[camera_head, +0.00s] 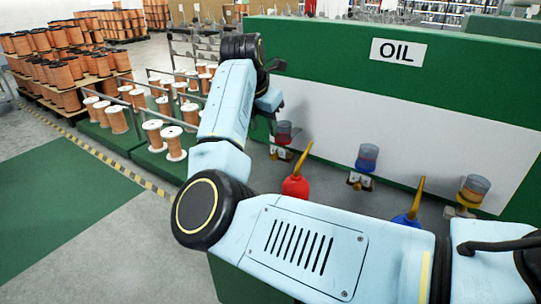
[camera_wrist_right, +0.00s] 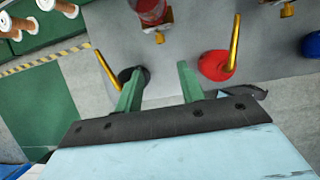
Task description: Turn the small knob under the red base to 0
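A dispenser with a red body (camera_wrist_right: 152,10) shows at the top of the right wrist view, cut by the frame edge. A small yellow knob (camera_wrist_right: 160,37) sits under it; its setting is too small to read. The leftmost dispenser (camera_head: 284,130) in the head view stands against the white panel, just right of my right gripper (camera_head: 271,122). In the right wrist view the right gripper (camera_wrist_right: 158,82) has its two green fingers apart, with nothing between them. Its fingertips are apart from the knob. My left gripper is not in view.
Two more dispensers, middle (camera_head: 366,158) and right (camera_head: 474,188), stand along the panel. A red oil can (camera_head: 295,186) and a blue oil can (camera_head: 406,220) stand before them. A black can (camera_wrist_right: 133,74) is beside the left finger. Wire spools stand at left.

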